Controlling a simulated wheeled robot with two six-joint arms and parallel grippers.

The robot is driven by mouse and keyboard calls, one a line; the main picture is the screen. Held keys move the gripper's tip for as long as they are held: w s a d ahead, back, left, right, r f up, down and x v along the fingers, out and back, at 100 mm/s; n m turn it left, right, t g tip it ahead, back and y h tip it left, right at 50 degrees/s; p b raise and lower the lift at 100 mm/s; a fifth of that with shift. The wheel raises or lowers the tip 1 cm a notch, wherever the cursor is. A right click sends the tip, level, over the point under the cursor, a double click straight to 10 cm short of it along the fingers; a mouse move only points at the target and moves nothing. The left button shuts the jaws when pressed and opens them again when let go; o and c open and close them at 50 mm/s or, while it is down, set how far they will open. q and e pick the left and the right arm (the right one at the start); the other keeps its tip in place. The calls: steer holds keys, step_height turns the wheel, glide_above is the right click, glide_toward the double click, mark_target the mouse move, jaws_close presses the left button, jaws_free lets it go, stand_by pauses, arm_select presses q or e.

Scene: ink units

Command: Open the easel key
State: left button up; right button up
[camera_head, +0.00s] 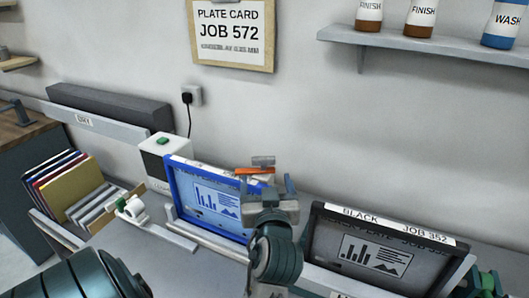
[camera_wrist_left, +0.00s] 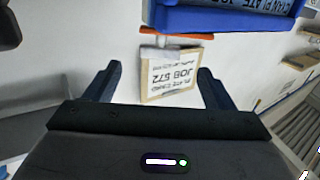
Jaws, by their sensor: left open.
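A blue-framed plate (camera_head: 212,200) with a chart on its face leans on a stand left of the middle. An orange bar (camera_head: 252,171) and a small grey piece (camera_head: 263,160) show at its upper right corner; which part is the easel key I cannot tell for sure. My left gripper (camera_head: 270,186) stands in front of that corner, partly covering it. In the left wrist view the gripper (camera_wrist_left: 157,82) is open with nothing between its fingers. The orange bar (camera_wrist_left: 180,36) and blue frame (camera_wrist_left: 220,18) lie beyond the fingertips, apart from them. My right gripper is not seen.
A dark plate labelled BLACK JOB 352 (camera_head: 375,250) stands to the right. A white box with a green button (camera_head: 160,158) is behind the blue plate. Upright folders (camera_head: 62,188) are at left. A job card (camera_head: 230,32) and a bottle shelf (camera_head: 425,43) are on the wall.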

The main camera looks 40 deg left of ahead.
mark_target(264, 161)
arm_select(q)
steer(key=p+x, duration=0.2)
steer(key=x, duration=0.1)
steer(key=r+p+x, duration=0.1)
steer(key=x, duration=0.1)
steer(key=shift+w+a+r+p, duration=0.15)
steer(key=shift+w+a+p, duration=0.3)
steer(key=shift+a, duration=0.1)
steer(key=shift+p+x, duration=0.35)
steer(key=shift+x, duration=0.45)
steer(key=shift+w+a+f, duration=0.35)
steer(key=shift+w+a, duration=0.05)
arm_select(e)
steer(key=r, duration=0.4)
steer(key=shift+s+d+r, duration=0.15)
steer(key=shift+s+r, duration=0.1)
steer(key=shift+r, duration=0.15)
arm_select(q)
steer(key=shift+s+d+r, duration=0.1)
steer(key=shift+d, duration=0.05)
